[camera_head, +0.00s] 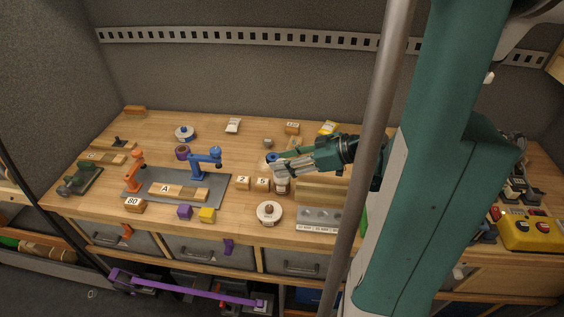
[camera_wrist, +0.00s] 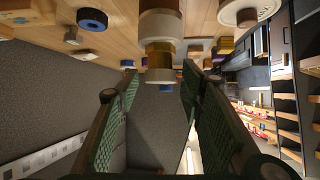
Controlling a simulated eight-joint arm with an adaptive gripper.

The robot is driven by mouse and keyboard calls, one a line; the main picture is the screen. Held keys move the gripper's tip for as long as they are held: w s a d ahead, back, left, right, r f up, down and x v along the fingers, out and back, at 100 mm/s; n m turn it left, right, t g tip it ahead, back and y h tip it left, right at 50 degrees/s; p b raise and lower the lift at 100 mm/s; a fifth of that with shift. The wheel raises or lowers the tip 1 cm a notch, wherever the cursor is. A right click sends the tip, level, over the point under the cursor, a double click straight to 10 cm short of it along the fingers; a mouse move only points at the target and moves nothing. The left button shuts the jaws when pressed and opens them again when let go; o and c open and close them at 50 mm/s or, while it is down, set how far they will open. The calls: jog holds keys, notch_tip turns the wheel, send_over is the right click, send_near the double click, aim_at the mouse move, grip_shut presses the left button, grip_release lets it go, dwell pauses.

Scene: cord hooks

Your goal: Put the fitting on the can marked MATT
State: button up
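My gripper (camera_head: 277,168) reaches left, low over the middle of the bench. In the wrist view its two fingers (camera_wrist: 160,72) are apart, with a gap on each side of a narrow brass-coloured piece (camera_wrist: 160,58). That piece is in line with a white can-like cylinder (camera_wrist: 160,26), seen upside down in this view. In the head view a small white can with a dark band (camera_head: 281,187) stands just below the fingertips, its top hidden by them. I cannot read MATT on anything, nor tell whether the brass piece is the fitting.
A wooden block (camera_head: 320,194) and a grey holed block (camera_head: 318,218) stand right of the can.

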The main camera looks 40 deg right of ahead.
jog(key=v, duration=1.1)
jog(key=shift+p, duration=0.4)
jog(key=shift+s, duration=0.2)
jog(key=shift+w+a, duration=0.1)
jog(key=s+a+r+m+g+h, duration=0.1)
jog(key=a+r+m+h, duration=0.2)
jog(key=a, duration=1.1)
jog(key=s+a+r+m+g+h, duration=0.1)
jog(key=a+m+h, duration=0.3)
jog(key=a, duration=1)
jog(key=shift+r+g, duration=0.3)
jog(key=shift+r, duration=0.6)
